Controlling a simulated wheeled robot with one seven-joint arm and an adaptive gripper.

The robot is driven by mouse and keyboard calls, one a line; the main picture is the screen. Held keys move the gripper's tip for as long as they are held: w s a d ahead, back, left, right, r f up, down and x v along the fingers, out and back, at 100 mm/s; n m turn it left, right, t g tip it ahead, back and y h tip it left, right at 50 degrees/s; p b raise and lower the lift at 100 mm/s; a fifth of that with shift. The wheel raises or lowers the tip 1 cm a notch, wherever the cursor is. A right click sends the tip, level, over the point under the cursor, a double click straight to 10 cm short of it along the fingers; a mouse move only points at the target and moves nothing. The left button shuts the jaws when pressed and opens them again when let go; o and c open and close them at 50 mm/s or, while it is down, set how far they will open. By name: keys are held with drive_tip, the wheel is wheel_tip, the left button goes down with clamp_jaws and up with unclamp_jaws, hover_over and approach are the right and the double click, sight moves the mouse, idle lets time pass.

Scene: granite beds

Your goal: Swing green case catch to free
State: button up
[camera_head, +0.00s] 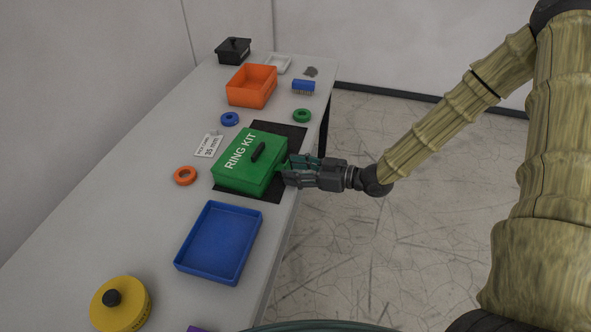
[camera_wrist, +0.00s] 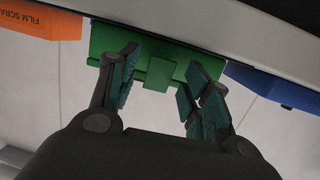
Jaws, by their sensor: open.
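My gripper (camera_head: 286,172) is at the case's right side, by the table's edge. In the wrist view the green case (camera_wrist: 112,42) fills the space ahead. Its small square green catch (camera_wrist: 159,74) stands out between my open fingers (camera_wrist: 162,88). The fingers appear on both sides of the catch with gaps, and I cannot tell whether either touches the case.
A blue tray (camera_head: 204,265) stands in front of the case, and an orange bin (camera_head: 231,95) behind it. Orange (camera_head: 185,176), blue (camera_head: 229,119) and green (camera_head: 302,116) rings lie around it. A yellow round lid (camera_head: 131,311) is at the near left. Floor right of the table is clear.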

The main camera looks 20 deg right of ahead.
drive_tip(key=v, duration=1.1)
drive_tip(key=shift+s+d, duration=0.3)
drive_tip(key=shift+r, duration=0.1)
drive_tip(key=s+a+f+m+g+h, duration=0.2)
drive_tip(key=s+a+f+m+h, duration=0.1)
drive_tip(key=f, duration=0.6)
drive_tip(key=s+a+f+m+g+h, duration=0.2)
drive_tip(key=s+f+m+h, duration=0.15)
drive_tip(key=f, duration=0.55)
drive_tip(key=s+f+m+g+h, duration=0.1)
drive_tip(key=s+f+g+h, duration=0.1)
drive_tip(key=s, duration=0.5)
drive_tip(key=s+a+f+m+g+h, duration=0.1)
drive_tip(key=s+f+g, duration=0.1)
drive_tip(key=s+f, duration=0.3)
drive_tip(key=s+a+f+m+g+h, duration=0.1)
drive_tip(key=s+f, duration=0.3)
drive_tip(key=s, duration=0.5)
drive_tip(key=shift+a+m+g+h, duration=0.25)
drive_tip(key=shift+m+g+h, duration=0.3)
drive_tip(key=shift+h, duration=0.3)
